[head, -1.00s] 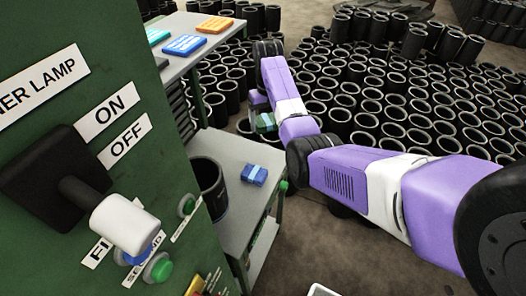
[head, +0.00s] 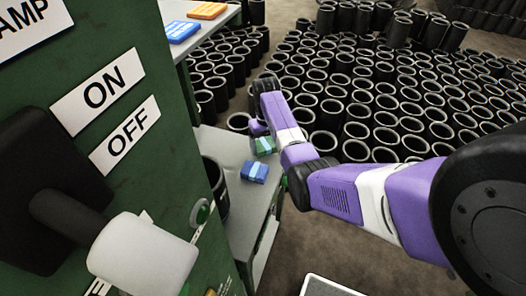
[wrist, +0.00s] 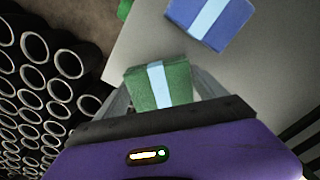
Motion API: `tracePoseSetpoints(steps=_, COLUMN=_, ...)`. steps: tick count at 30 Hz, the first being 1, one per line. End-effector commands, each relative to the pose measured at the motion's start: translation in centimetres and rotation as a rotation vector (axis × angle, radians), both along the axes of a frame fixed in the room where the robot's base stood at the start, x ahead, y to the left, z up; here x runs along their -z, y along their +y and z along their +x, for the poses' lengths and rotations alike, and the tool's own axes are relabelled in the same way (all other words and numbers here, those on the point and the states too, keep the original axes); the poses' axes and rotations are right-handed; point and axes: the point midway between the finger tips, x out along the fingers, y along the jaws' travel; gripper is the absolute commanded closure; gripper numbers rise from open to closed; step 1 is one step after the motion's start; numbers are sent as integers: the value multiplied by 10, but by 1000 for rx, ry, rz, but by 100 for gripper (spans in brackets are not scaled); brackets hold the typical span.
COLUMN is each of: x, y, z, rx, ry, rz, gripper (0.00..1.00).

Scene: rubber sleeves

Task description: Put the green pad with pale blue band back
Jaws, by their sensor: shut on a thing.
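The green pad with pale blue band (wrist: 174,84) is between the fingers of my gripper (wrist: 160,88) in the wrist view, its band facing the camera. In the head view the green pad (head: 264,145) shows at the far end of the grey lower shelf (head: 232,150), partly hidden by my arm. I cannot tell whether it touches the shelf. A blue pad with a pale blue band (head: 254,171) lies on that shelf, nearer the head camera; it also shows in the wrist view (wrist: 210,18), apart from the green pad.
A green cabinet with ON and OFF labels (head: 110,90) and a large lever (head: 140,255) fills the left. A dark bin (head: 216,185) stands on the shelf beside it. Orange (head: 207,10) and blue (head: 180,31) pads lie on the upper shelf. Many black sleeves (head: 385,115) crowd the floor.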

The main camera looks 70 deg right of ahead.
Motion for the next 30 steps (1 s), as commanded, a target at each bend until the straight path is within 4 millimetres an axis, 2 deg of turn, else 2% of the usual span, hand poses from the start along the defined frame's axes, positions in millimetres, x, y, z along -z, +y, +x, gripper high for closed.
tracePoseSetpoints(steps=1, x=13, y=-1, z=-2, rx=2, ry=0, rz=0, gripper=57)
tracePoseSetpoints(steps=3, x=17, y=-2, z=-4, rx=2, ry=-1, rz=-1, gripper=57)
tracePoseSetpoints(steps=15, x=18, y=-2, z=-4, rx=1, ry=0, rz=0, gripper=57)
tracePoseSetpoints(steps=16, x=18, y=-2, z=-4, rx=1, ry=0, rz=0, gripper=17)
tracePoseSetpoints(steps=18, x=18, y=-2, z=-4, rx=1, ry=0, rz=0, gripper=3)
tracePoseSetpoints(steps=19, x=18, y=-2, z=-4, rx=1, ry=0, rz=0, gripper=0)
tracePoseSetpoints(steps=26, x=17, y=-2, z=-4, rx=1, ry=0, rz=0, gripper=0)
tracePoseSetpoints(steps=30, x=8, y=-2, z=-4, rx=1, ry=-2, rz=-1, gripper=0)
